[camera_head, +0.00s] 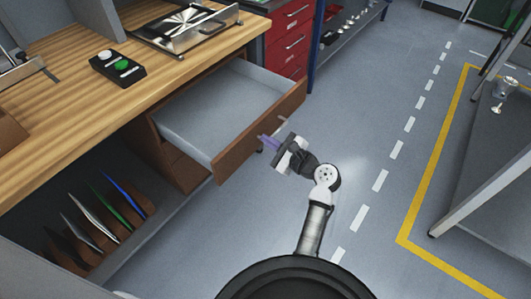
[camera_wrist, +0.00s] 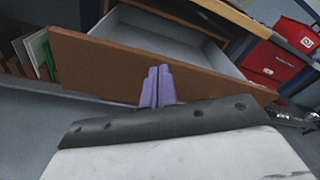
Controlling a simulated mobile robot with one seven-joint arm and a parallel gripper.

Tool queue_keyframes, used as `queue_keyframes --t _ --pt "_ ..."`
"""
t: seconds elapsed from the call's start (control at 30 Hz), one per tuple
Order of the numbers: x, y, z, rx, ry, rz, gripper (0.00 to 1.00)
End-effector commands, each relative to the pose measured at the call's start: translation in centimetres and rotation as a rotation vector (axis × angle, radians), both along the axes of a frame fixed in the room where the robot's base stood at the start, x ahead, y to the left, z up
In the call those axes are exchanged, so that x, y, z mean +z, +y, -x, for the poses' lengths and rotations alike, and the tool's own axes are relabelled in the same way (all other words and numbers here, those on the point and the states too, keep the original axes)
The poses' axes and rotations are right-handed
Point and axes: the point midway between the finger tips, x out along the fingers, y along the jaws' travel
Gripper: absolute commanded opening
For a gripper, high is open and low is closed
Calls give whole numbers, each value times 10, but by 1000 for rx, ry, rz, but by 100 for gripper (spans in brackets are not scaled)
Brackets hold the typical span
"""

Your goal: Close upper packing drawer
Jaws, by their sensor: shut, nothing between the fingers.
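The upper packing drawer (camera_head: 221,115) stands pulled out from under the wooden workbench, and its grey inside looks empty. Its brown front panel (camera_head: 256,134) faces my arm. In the wrist view the panel (camera_wrist: 110,68) runs across the picture right ahead of my fingers. My gripper (camera_head: 265,140) has purple fingers, which are shut with nothing between them. The fingertips (camera_wrist: 157,85) are at the outer face of the panel, near its middle. I cannot tell whether they touch it. A thin light handle shows at the panel beside my gripper in the head view.
The wooden benchtop (camera_head: 60,130) carries a button box (camera_head: 117,67) and a metal fixture (camera_head: 185,25). A red cabinet (camera_head: 290,40) is behind. The floor to the right is clear up to a grey table (camera_head: 490,150).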

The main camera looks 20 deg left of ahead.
Motion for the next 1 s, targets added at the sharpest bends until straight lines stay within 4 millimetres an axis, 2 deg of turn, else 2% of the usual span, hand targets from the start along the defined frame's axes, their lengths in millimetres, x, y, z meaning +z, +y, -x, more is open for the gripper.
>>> queue_keyframes --t 0.03,0.13,0.23,0.33,0.47,0.8,1.0 --pt "-12 -24 12 13 137 -72 0" --pt "-31 -58 35 46 339 -200 0" --pt "-40 -78 52 69 453 -282 0" --pt "-43 -83 57 81 494 -314 0" --pt "-42 -71 54 86 498 -316 0" --pt "-40 -3 29 86 495 -314 0" --pt "-40 29 17 85 495 -313 0"
